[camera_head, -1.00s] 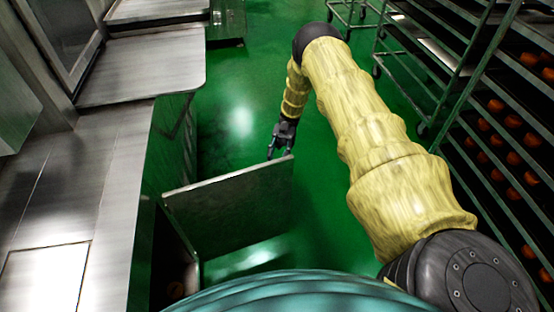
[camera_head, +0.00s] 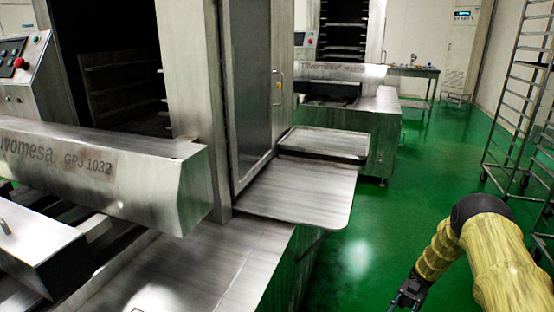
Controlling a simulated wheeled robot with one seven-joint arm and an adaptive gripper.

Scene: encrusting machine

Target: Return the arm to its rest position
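My arm (camera_head: 500,262), in a yellow ribbed sleeve with a black elbow joint, is bent at the lower right of the head view. My gripper (camera_head: 408,298) is black and points down at the bottom edge, over the green floor and to the right of the steel machine. Its fingertips are partly cut off by the frame edge, so I cannot tell whether it is open or shut. No held object shows.
A steel machine (camera_head: 180,180) fills the left, with a flat shelf (camera_head: 305,190) jutting out and a control panel (camera_head: 18,65). A wheeled rack (camera_head: 525,110) stands at the right. Green floor (camera_head: 375,230) is clear between them. A second machine (camera_head: 350,115) stands behind.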

